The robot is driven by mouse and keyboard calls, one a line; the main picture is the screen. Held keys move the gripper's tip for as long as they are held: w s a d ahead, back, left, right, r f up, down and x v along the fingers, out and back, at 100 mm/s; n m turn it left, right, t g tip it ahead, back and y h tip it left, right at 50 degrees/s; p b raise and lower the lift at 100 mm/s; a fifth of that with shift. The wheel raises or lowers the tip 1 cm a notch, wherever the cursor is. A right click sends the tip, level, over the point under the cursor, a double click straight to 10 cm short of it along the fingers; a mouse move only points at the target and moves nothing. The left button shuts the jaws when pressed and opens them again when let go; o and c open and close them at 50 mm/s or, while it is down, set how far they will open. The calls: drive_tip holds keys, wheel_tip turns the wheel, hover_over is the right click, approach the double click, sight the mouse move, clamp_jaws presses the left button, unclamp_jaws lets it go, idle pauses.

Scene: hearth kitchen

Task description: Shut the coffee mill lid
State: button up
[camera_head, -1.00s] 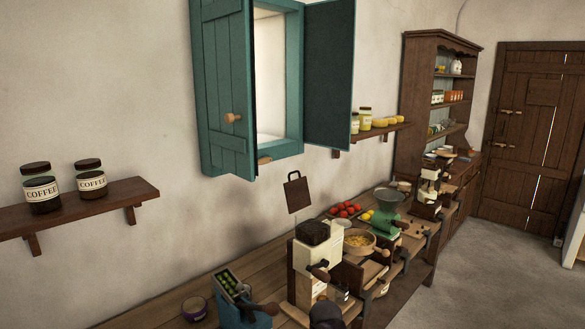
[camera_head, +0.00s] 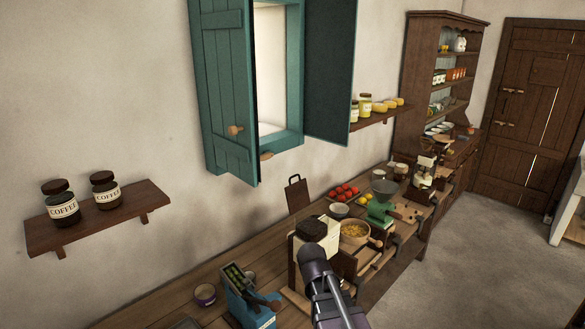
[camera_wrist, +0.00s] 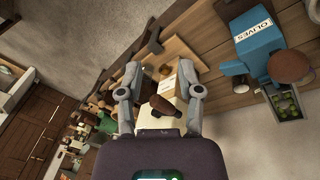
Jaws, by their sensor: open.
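A cream mill-like box (camera_head: 319,236) with a dark top (camera_head: 312,227) stands on the counter, partly covered by my arm. I take it for the coffee mill; whether its dark part is a lid, and how that sits, I cannot tell. In the wrist view the cream body (camera_wrist: 174,78) and a dark brown knob or handle (camera_wrist: 160,103) show between my fingers. My gripper (camera_wrist: 160,76) is open, its two fingers spread apart with nothing held. Its fingertips are hidden in the head view.
A blue device (camera_head: 245,300) labelled OLIVES stands close to the mill, with green olives in its holder. An open teal shutter (camera_head: 222,100) is above. Floor right of the counter is clear.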

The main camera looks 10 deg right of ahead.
drive_tip(key=w+r+m+t+h+p, duration=0.1)
drive_tip(key=w+r+m+h, duration=0.3)
drive_tip(key=w, duration=0.5)
drive_tip(key=m+t+h, duration=0.4)
drive_tip(key=t+h, duration=0.4)
approach(293, 177)
drive_tip(key=v, duration=0.3)
drive_tip(key=shift+s+a+f, duration=0.1)
drive_tip(key=shift+a+f, duration=0.3)
drive_tip(key=x, duration=1.3)
drive_tip(key=shift+w+d+r, duration=0.25)
drive_tip(key=shift+d, duration=0.1)
clamp_jaws()
